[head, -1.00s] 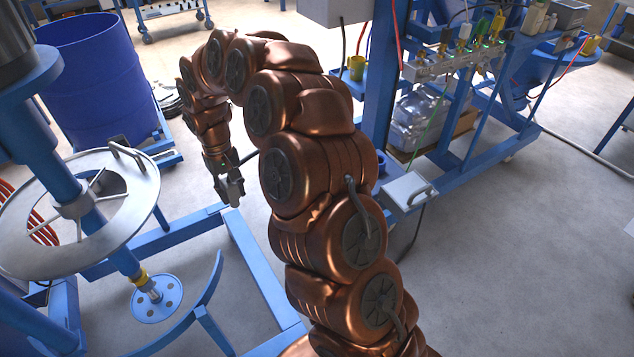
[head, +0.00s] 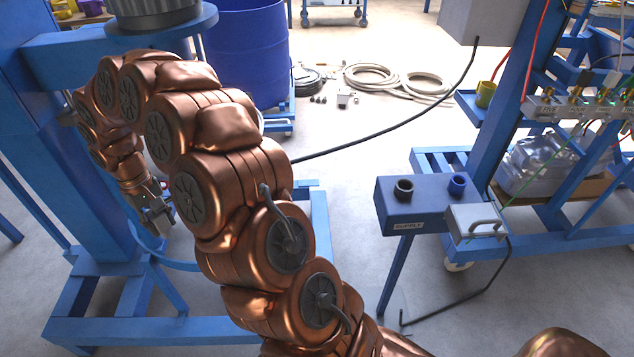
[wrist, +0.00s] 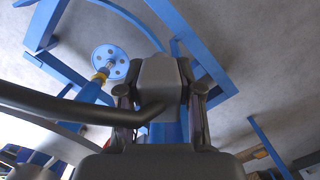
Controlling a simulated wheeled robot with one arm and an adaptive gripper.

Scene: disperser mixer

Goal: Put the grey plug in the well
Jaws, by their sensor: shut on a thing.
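My gripper (head: 156,218) hangs low at the left of the head view, in front of the blue mixer frame. In the wrist view my gripper (wrist: 160,95) is shut on a grey block-shaped plug (wrist: 160,75). A thick dark cable runs from the plug towards the left. The plug is not clear in the head view. A blue box (head: 386,213) marked "SUPPLY" has a black round socket (head: 404,189) and a blue round socket (head: 457,185) on top. They stand well right of my gripper. I cannot tell which opening is the well.
A black cable (head: 400,122) stretches from behind my arm up to a grey cabinet (head: 483,20). The mixer's blue disc (wrist: 110,60) shows in the wrist view. A blue drum (head: 247,50) and hose coils (head: 372,77) lie behind.

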